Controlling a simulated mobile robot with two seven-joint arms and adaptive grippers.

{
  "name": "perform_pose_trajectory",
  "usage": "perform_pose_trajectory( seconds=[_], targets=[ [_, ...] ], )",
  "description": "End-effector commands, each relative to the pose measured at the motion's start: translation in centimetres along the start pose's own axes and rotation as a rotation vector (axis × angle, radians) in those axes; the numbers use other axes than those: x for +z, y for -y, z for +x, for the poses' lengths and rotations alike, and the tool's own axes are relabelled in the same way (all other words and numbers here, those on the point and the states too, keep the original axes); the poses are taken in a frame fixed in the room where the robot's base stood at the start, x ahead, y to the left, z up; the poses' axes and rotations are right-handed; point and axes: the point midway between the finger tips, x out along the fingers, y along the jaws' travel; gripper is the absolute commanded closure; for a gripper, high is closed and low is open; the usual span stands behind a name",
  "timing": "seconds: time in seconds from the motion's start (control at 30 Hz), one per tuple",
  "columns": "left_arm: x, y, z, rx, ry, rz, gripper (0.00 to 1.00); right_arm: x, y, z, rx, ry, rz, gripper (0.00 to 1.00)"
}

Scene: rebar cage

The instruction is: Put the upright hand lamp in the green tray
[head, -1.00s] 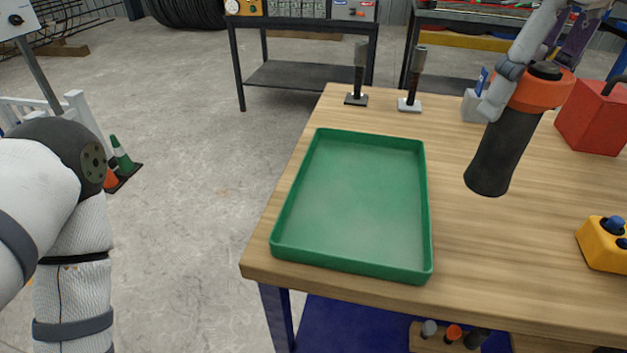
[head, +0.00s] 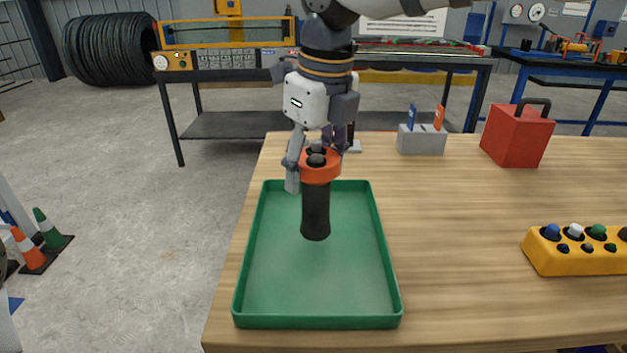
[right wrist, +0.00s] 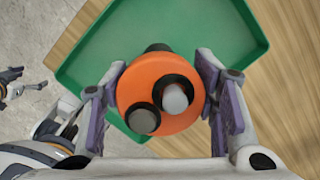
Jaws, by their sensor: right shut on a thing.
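The hand lamp has an orange head (head: 320,166) and a black cylindrical body (head: 316,212). It is upright, over the far half of the green tray (head: 240,290). I cannot tell whether its bottom touches the tray floor. My right gripper (head: 318,170) comes from above and is shut on the orange head. In the right wrist view, the fingers lie on both sides of the orange head (right wrist: 165,118), with the green tray (right wrist: 100,50) below.
A grey holder (head: 422,140), a red box with a handle (head: 518,134) and a yellow button box (head: 575,252) stand on the wooden table (head: 450,200) right of the tray. A light base (head: 355,147) shows partly behind my gripper. The tray's near half is empty.

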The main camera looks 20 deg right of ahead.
Motion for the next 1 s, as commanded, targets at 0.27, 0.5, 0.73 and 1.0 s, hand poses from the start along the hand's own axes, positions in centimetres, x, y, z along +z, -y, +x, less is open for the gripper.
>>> perform_pose_trajectory(
  seconds=[0.27, 0.5, 0.73, 1.0],
  targets=[
    [-0.2, 0.0, -0.2, 0.000, -0.007, 0.000, 0.23, -0.6, 0.0, 2.4, 0.000, -0.001, 0.002, 0.85],
    [-0.1, 0.0, -0.2, 0.000, -0.006, 0.000, 0.23, -0.7, 0.0, 2.7, 0.000, -0.003, 0.001, 0.85],
    [-0.1, 0.0, -0.1, 0.000, -0.006, 0.000, 0.23, -0.7, 0.0, 2.7, 0.000, -0.004, 0.001, 0.26],
    [-0.1, 0.0, -0.1, 0.000, -0.002, 0.000, 0.23, -0.5, 0.1, 1.4, 0.001, -0.001, 0.002, 0.26]
  ],
)
